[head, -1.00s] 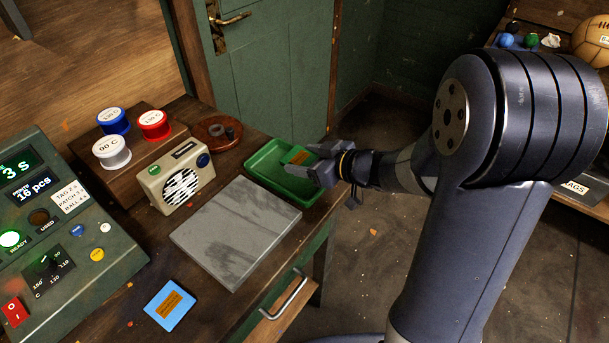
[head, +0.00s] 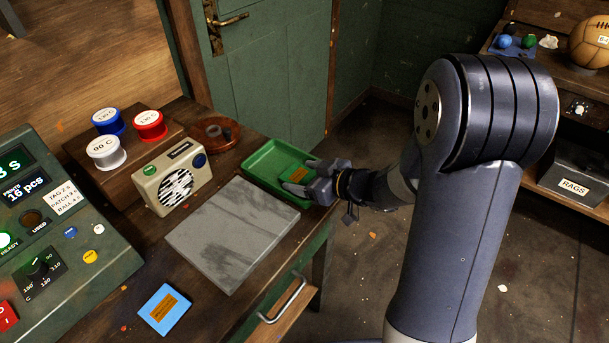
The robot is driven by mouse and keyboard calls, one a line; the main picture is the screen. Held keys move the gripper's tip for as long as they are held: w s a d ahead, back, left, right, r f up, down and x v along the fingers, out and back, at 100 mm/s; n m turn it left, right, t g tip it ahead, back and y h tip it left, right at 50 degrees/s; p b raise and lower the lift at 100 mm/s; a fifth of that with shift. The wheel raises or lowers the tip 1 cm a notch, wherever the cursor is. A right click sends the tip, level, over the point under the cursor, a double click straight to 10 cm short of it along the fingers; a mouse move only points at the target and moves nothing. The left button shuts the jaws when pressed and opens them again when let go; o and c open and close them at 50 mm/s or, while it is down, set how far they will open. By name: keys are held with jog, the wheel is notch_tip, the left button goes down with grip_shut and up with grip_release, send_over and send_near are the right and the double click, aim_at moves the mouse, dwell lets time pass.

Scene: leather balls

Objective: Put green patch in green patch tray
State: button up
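The green patch (head: 296,174), with an orange-brown label, is at the right part of the green tray (head: 256,165). I cannot tell whether it rests on the tray floor or is slightly above it. My gripper (head: 300,178) reaches in over the tray's right side, its two fingers apart around the patch. The fingers hide part of the patch, and I cannot tell whether they press on it.
A grey slab (head: 232,235) lies in front of the tray. A cream radio (head: 173,180) stands to its left. A blue patch (head: 165,308) lies near the front. A brown round dish (head: 215,133) stands behind. Spools (head: 106,152) and a control panel (head: 55,255) are on the left.

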jog(key=shift+r, duration=0.2)
jog(key=p+v, duration=0.2)
jog(key=v, duration=1)
jog(key=shift+c, duration=0.3)
